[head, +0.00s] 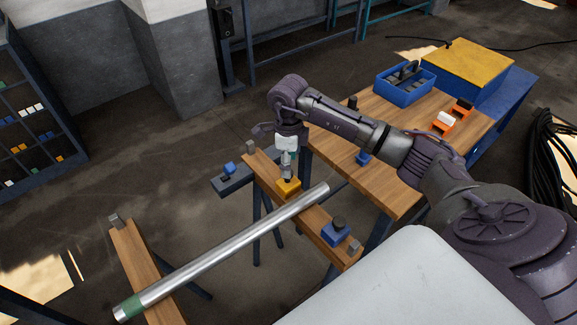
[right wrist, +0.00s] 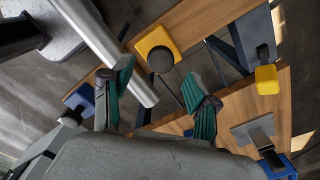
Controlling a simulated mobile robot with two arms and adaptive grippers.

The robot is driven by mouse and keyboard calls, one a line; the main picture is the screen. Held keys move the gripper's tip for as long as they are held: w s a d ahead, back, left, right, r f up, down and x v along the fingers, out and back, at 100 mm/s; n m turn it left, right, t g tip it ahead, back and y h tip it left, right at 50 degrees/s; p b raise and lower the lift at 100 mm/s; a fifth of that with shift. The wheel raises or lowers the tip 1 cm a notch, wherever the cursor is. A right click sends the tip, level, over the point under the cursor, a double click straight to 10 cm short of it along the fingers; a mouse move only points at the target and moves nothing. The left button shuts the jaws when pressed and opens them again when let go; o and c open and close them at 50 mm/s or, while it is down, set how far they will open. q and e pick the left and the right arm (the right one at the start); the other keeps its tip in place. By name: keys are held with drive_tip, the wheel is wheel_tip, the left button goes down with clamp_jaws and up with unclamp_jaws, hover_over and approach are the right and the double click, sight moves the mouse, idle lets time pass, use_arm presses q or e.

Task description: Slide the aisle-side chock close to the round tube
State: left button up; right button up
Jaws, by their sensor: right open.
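The round tube (head: 225,250) is a shiny metal bar with a green end, lying across two wooden beams. On the right beam, a yellow chock (head: 288,187) sits on the far side of the tube and a blue chock (head: 336,233) with a dark knob on the near side. My right gripper (head: 287,172) is just above the yellow chock. In the right wrist view, its green-padded fingers (right wrist: 161,97) are open and empty; the yellow chock (right wrist: 155,46) with its dark knob shows beyond them, with a narrow gap to the tube (right wrist: 112,45). Which chock is aisle-side is not marked.
A wooden bench (head: 395,190) stands at right with a blue tote (head: 400,90), a yellow-topped box (head: 468,66) and orange blocks. A dark side shelf (head: 240,182) holds a small blue item. The left beam (head: 140,262) bears the tube's green end.

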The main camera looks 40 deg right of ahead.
sight(292, 174)
drive_tip(key=shift+f, duration=1.4)
drive_tip(key=shift+c, duration=0.3)
drive_tip(key=c, duration=0.8)
drive_tip(key=shift+s, duration=0.65)
drive_tip(key=o, duration=0.9)
drive_tip(key=shift+c, duration=0.2)
